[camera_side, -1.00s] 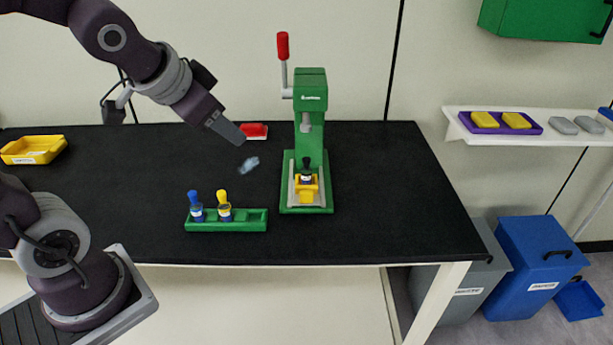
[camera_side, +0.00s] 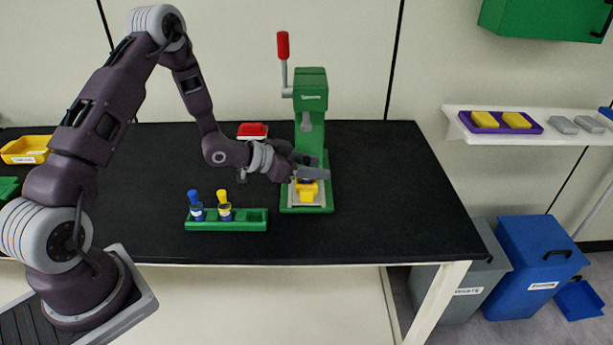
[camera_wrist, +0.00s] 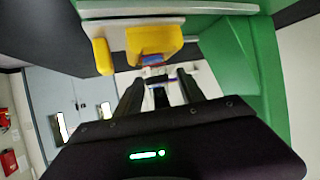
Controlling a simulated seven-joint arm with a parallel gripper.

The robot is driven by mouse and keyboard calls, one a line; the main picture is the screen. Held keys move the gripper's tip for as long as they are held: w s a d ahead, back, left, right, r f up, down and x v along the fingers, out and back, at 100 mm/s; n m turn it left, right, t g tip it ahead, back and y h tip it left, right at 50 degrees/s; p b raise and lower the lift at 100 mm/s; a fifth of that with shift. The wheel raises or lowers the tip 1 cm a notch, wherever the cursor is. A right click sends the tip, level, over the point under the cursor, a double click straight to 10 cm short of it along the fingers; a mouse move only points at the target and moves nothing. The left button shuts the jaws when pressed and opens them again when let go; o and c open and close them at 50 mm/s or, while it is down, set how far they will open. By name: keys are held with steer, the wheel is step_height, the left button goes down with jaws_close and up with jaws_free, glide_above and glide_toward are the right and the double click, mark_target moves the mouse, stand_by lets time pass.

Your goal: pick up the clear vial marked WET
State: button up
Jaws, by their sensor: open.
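A small vial (camera_wrist: 153,60) sits in the yellow holder (camera_side: 307,192) on the base of the green press (camera_side: 311,90). In the wrist view its blue part shows against the yellow holder (camera_wrist: 155,40). I cannot read any WET mark on it. My gripper (camera_side: 316,171) is level at the press, just above the holder, and hides the vial's top in the side view. In the wrist view my gripper (camera_wrist: 158,85) is open, one finger on each side of the vial; I cannot tell whether they touch it.
A green rack (camera_side: 255,224) in front left holds a blue-capped vial (camera_side: 196,206) and a yellow-capped vial (camera_side: 224,206). The press's red-handled lever (camera_side: 283,48) stands up. A red item (camera_side: 252,130) lies behind my arm. The table's right side is clear.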

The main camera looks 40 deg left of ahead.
steer(key=shift+w+d+f, duration=0.2)
steer(key=shift+w, duration=0.2)
jaws_close()
